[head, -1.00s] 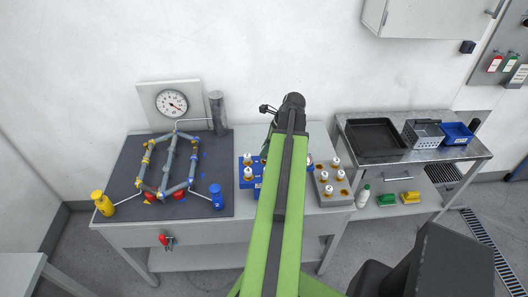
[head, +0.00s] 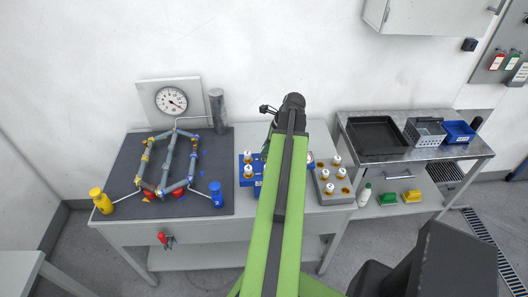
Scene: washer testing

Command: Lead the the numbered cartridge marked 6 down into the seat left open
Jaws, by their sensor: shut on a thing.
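My arm rises through the middle of the head view, and its dark wrist end (head: 291,106) is above the back of the table. The fingers are hidden behind the arm, and so is anything between them. A blue block (head: 243,182) left of the arm carries white-capped cartridges (head: 248,171); the arm covers its right part. A grey rack (head: 333,199) right of the arm holds several white-capped cartridges (head: 336,161) with amber bodies. No numbers are readable, so I cannot tell which cartridge is marked 6. The open seat cannot be made out.
A gauge (head: 171,101) stands behind. A steel side table (head: 390,164) bears a black tray (head: 374,137) and baskets.

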